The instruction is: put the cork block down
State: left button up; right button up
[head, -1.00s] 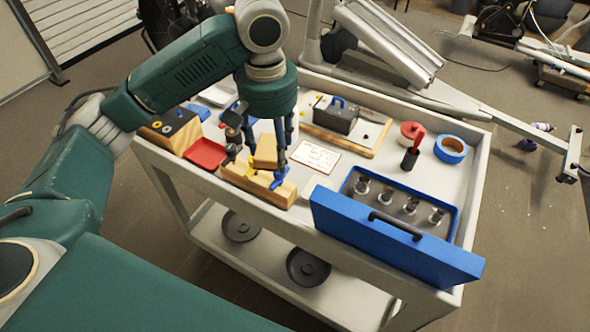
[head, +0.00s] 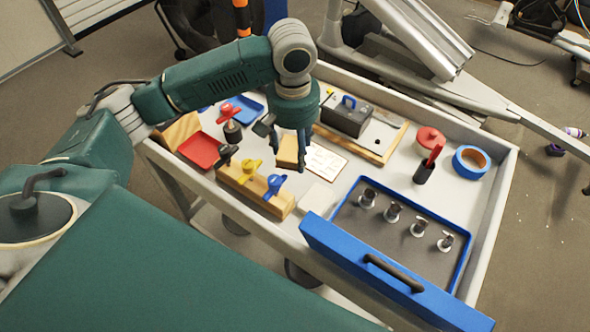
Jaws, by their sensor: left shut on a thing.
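The cork block (head: 288,152) is a small tan block in my left gripper (head: 287,155). The gripper points down, its dark fingers on either side of the block, shut on it. It is over the cart top, just behind the wooden rack with coloured knobs (head: 257,190) and beside the written card (head: 326,161). I cannot tell whether the block touches the surface. My right gripper is not in view.
A red tray (head: 200,150) and a blue tray (head: 243,109) lie left. A dark box (head: 347,118) stands on a board behind. A blue-edged case (head: 392,262) with several metal pieces is front right. A pale square pad (head: 316,198) lies beside the rack.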

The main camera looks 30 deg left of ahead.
pick_arm(q)
send_over(296, 180)
notch_tip(296, 180, down, 5)
jog(key=shift+s+a+f, duration=0.1)
notch_tip(296, 180, down, 4)
jog(key=shift+r, duration=0.25)
jog(key=shift+f, duration=0.25)
jog(key=shift+f+p, duration=0.3)
jog(key=shift+f, duration=0.05)
jog(key=o, duration=0.7)
jog(key=shift+o, duration=0.2)
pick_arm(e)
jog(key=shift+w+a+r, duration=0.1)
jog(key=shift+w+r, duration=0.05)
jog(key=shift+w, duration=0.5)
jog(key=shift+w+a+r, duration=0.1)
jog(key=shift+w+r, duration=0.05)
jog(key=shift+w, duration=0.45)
